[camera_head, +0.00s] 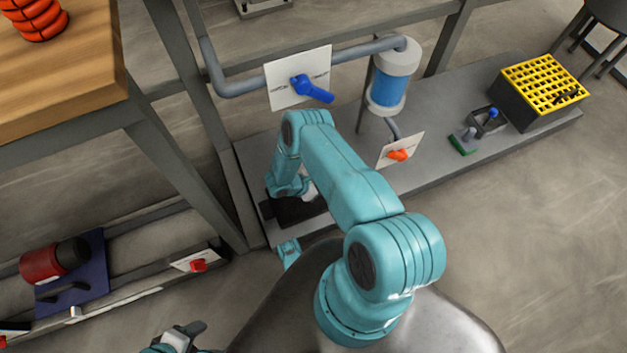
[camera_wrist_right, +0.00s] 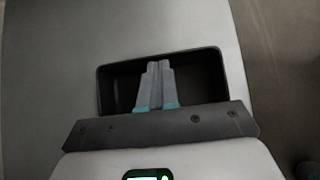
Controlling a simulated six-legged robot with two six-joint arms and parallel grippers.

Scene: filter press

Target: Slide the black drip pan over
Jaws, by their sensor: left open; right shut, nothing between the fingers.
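The black drip pan (camera_head: 288,214) lies on the left end of the grey platform in the head view, partly covered by my right arm. In the right wrist view the pan (camera_wrist_right: 207,77) is an open rectangular tray. My right gripper (camera_wrist_right: 158,66) is shut with nothing between its fingers. Its fingertips show over the pan's inside, near the far wall; whether they touch it I cannot tell. The near part of the pan is hidden behind my gripper body. My left gripper (camera_head: 190,338) is open and empty at the bottom left of the head view, away from the pan.
A blue-handled valve (camera_head: 312,90) and a blue-banded cylinder (camera_head: 390,85) stand behind my right arm. An orange-handled valve (camera_head: 398,155) is to its right. A black crate with a yellow grid (camera_head: 540,84) sits at the platform's far right. A wooden table (camera_head: 75,85) is at the left.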

